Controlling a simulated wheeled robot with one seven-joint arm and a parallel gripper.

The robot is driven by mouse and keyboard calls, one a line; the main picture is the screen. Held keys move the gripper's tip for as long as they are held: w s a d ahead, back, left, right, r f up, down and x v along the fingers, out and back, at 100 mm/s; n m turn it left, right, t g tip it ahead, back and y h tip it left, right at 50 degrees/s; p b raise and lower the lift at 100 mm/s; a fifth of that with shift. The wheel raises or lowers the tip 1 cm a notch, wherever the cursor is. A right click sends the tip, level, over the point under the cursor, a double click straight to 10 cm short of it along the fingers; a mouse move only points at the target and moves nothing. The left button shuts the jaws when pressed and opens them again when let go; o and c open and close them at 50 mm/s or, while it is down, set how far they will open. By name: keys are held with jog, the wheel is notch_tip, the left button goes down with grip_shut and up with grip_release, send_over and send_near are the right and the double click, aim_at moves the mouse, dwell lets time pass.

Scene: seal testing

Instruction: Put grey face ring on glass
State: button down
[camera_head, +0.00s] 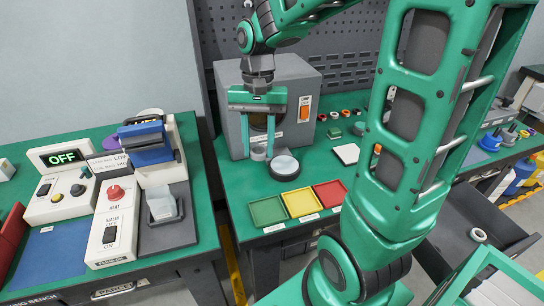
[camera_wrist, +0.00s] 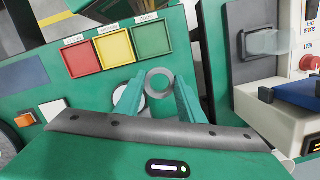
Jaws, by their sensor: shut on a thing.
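My gripper (camera_head: 257,150) hangs upright over the green bench, in front of the grey cabinet. In the wrist view its fingertips (camera_wrist: 160,87) are shut on a grey ring (camera_wrist: 160,71), with green showing through the hole. In the head view the ring (camera_head: 258,154) is small and partly unclear between the fingers. A round pale disc with a dark rim, seemingly the glass (camera_head: 285,164), stands on the bench just right of the fingers. In the wrist view the glass (camera_wrist: 122,97) is partly hidden behind the left finger. The ring is beside it, not over it.
Green (camera_head: 268,211), yellow (camera_head: 301,202) and red (camera_head: 330,193) trays line the front edge. The grey cabinet (camera_head: 233,135) stands close behind the gripper. A white square (camera_head: 347,154) lies to the right. A sealing machine (camera_head: 165,170) stands on the left bench, across a gap.

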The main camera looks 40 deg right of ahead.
send_over(284, 165)
notch_tip(284, 165, down, 7)
jog(key=shift+w+d+r, duration=0.1)
jog(key=shift+w, duration=0.05)
jog(key=shift+f, duration=2.05)
jog(key=shift+f, duration=0.1)
jog(key=c, duration=1.2)
grip_release()
